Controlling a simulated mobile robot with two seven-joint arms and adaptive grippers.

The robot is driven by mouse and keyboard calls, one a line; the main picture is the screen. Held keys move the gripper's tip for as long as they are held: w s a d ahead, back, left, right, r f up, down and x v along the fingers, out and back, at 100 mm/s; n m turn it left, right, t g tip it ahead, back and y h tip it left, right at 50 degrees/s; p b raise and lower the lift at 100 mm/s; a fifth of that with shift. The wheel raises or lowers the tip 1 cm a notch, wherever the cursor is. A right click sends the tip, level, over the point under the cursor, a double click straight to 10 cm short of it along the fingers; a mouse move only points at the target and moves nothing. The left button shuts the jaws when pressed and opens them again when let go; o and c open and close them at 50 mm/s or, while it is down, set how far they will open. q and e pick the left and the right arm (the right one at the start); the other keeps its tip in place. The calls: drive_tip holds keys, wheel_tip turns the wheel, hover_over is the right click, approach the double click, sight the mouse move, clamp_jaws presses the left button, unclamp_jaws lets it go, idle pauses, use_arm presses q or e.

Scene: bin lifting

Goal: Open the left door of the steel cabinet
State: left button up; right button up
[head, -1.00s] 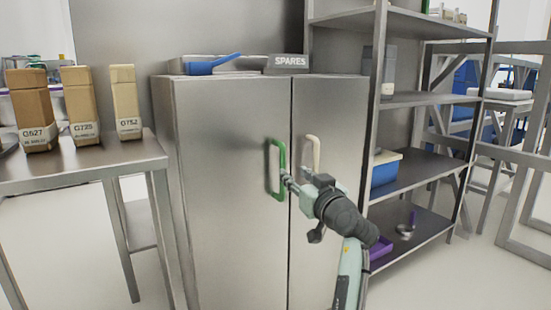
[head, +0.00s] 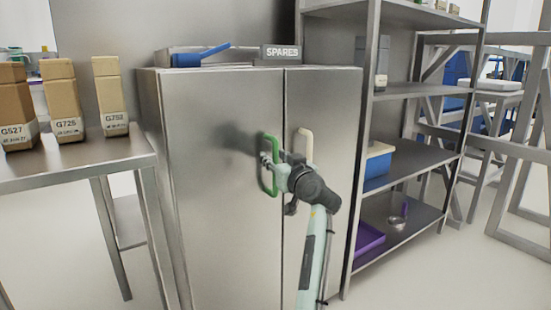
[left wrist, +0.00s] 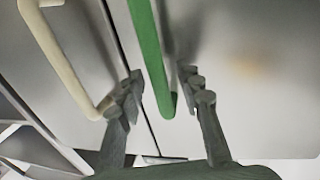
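The steel cabinet's left door (head: 215,200) is flush with the right door (head: 318,220). A green upright handle (head: 274,178) is on the left door and a cream handle (head: 306,146) on the right door. My left gripper (head: 268,161) is at the green handle, partly hiding it. In the left wrist view, its fingers (left wrist: 160,88) are open, one on each side of the green handle (left wrist: 152,55), with visible gaps. The cream handle (left wrist: 62,60) lies outside the fingers there. My right gripper is not in view.
A steel table (head: 75,172) with several labelled boxes (head: 62,100) stands left of the cabinet. A shelf unit (head: 405,160) stands close on the right, holding a blue bin (head: 377,165). A SPARES sign (head: 281,52) and a blue tool (head: 200,56) sit on top.

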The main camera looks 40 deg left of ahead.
use_arm(q)
clamp_jaws()
idle(0.5)
